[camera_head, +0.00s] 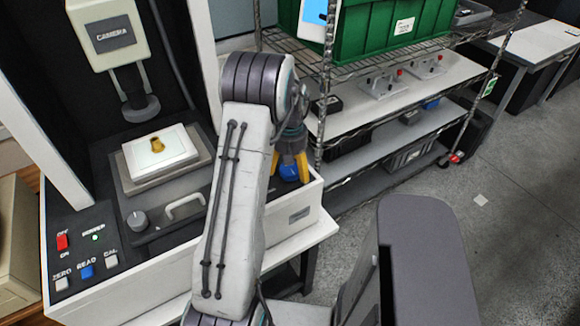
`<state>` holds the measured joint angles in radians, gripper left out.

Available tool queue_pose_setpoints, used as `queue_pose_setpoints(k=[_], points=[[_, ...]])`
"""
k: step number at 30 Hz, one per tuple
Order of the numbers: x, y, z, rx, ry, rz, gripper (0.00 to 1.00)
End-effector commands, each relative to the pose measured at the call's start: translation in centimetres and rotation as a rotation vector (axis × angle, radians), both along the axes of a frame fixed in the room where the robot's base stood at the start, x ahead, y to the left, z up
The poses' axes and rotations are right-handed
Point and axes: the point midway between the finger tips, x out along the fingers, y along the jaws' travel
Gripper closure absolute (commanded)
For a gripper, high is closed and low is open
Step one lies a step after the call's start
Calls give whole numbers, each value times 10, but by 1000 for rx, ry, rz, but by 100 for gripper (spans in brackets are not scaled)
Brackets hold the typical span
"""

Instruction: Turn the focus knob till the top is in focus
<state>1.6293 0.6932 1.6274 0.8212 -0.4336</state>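A white camera head (106,33) labelled CAMERA hangs at the upper left, its dark lens (140,108) pointing down. Below it, a small brass-coloured part (157,145) sits on a white plate (184,150) on the stage. A grey round knob (137,221) is on the dark panel in front of the stage. A blue knob-like piece (289,172) is at the machine's right end; neither knob has a readable label. My gripper (289,164) has yellow fingers spread around or just above the blue piece. Whether they touch it is unclear, as my arm partly hides this area.
A grey handle (184,206) is right of the grey knob. A red switch (62,241), a ZERO button (62,284), a blue READ button (87,272) and a CAL button (111,261) are at front left. A wire shelf (350,120) with a green crate (385,30) stands behind my gripper.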

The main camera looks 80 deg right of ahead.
Motion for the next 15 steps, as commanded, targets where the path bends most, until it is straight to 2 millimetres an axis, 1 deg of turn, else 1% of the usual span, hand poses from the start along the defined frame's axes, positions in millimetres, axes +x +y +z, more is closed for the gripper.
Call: queue_pose_setpoints(k=[1, 2, 15], points=[[0, 0, 0, 0, 0, 0, 21], [0, 0, 0, 0, 0, 0, 24], [0, -1, 1, -2, 0, 1, 63]])
